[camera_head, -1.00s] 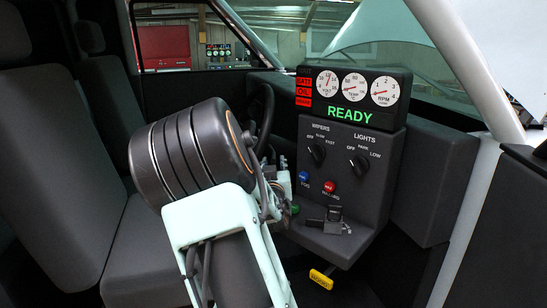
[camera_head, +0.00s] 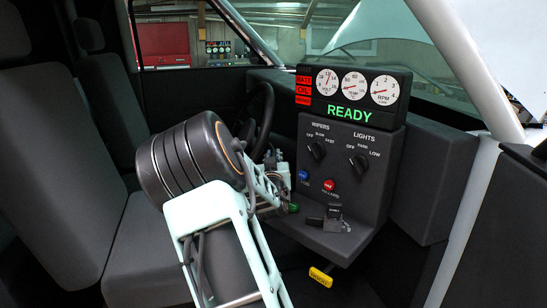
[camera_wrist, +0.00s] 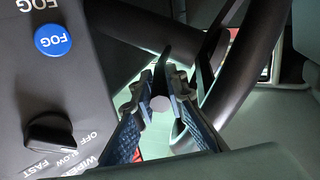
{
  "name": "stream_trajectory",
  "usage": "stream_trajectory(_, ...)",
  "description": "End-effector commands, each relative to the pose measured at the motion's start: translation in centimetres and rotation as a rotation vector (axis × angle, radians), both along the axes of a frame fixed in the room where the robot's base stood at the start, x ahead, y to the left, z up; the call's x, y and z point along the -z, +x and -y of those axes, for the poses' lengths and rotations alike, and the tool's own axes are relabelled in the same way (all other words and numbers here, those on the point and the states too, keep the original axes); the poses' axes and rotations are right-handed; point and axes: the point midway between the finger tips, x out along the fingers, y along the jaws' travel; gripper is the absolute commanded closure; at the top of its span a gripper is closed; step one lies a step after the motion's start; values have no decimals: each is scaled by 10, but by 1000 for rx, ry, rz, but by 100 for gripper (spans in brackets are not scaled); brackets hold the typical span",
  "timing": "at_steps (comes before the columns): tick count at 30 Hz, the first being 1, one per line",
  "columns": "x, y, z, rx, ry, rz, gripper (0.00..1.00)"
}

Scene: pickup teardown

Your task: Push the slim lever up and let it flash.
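A slim dark lever (camera_wrist: 163,65) with a round grey end (camera_wrist: 161,103) shows in the wrist view, in front of the steering wheel. My gripper (camera_wrist: 163,82) has its two blue-padded fingers on either side of this lever, with a narrow gap between the tips. The lever's end lies between the fingers; I cannot tell whether either finger touches it. In the head view my gripper (camera_head: 279,172) is at the left edge of the dash panel, by the steering wheel, and its fingers are small and unclear. The lever is hard to make out there.
The steering wheel (camera_head: 262,115) is close behind my gripper. The dash panel (camera_head: 310,218) carries a blue FOG button (camera_head: 304,175), a red HAZARD button (camera_head: 328,185), a wiper knob (camera_wrist: 50,136) and a lights knob (camera_head: 358,163). The display (camera_head: 349,115) reads READY in green.

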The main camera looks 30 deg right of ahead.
Motion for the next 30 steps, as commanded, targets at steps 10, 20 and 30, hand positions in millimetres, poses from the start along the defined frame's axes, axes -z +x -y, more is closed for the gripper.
stream_trajectory(10,-1,0,0,0,1,-2,100)
stream_trajectory(20,-14,1,1,0,25,-90,100)
stream_trajectory(30,-13,1,1,1,25,-96,83)
